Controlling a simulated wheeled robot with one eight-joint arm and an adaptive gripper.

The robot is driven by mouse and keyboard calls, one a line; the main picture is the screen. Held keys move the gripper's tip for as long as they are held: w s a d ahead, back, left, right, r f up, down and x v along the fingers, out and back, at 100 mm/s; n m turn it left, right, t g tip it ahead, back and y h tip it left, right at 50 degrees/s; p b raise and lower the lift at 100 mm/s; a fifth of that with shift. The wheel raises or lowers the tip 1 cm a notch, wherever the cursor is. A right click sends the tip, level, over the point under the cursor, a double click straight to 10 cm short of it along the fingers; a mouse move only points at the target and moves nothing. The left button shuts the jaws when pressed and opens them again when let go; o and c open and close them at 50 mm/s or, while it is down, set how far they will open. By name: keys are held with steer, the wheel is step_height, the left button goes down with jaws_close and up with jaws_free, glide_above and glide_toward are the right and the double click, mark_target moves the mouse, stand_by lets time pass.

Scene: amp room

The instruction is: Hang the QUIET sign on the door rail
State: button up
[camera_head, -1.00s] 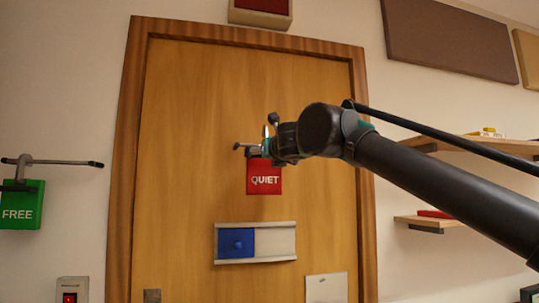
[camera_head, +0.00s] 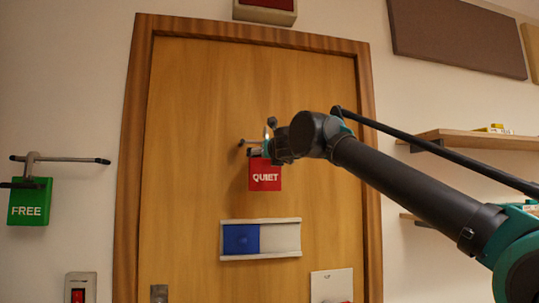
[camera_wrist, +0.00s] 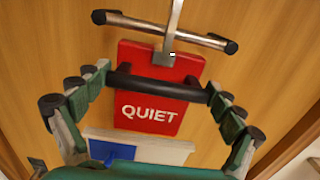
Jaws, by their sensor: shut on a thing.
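The red QUIET sign (camera_head: 265,180) is in front of the wooden door, below my gripper (camera_head: 274,148). In the wrist view the QUIET sign (camera_wrist: 150,118) faces me with a black handle bar (camera_wrist: 158,86) across its front. My gripper (camera_wrist: 157,84) is shut on this handle, with a finger at each end. The door rail (camera_wrist: 200,37), a metal bar with black end caps, lies just above the sign. A stem with a grey block reaches from the rail to the sign's top edge; I cannot tell whether they touch. In the head view only the rail's left end (camera_head: 248,142) shows.
A blue-and-white slider panel (camera_head: 280,239) is on the door below the sign. A green FREE sign (camera_head: 29,203) hangs under a wall rail (camera_head: 70,160) at the left. A shelf (camera_head: 480,138) juts out at the right. The upper door is clear.

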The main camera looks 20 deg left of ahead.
steer(key=shift+w+a, duration=0.2)
steer(key=shift+w, duration=0.1)
steer(key=shift+f, duration=1.35)
steer(key=o, duration=1)
steer(key=v, duration=1.2)
steer(key=shift+d, duration=0.1)
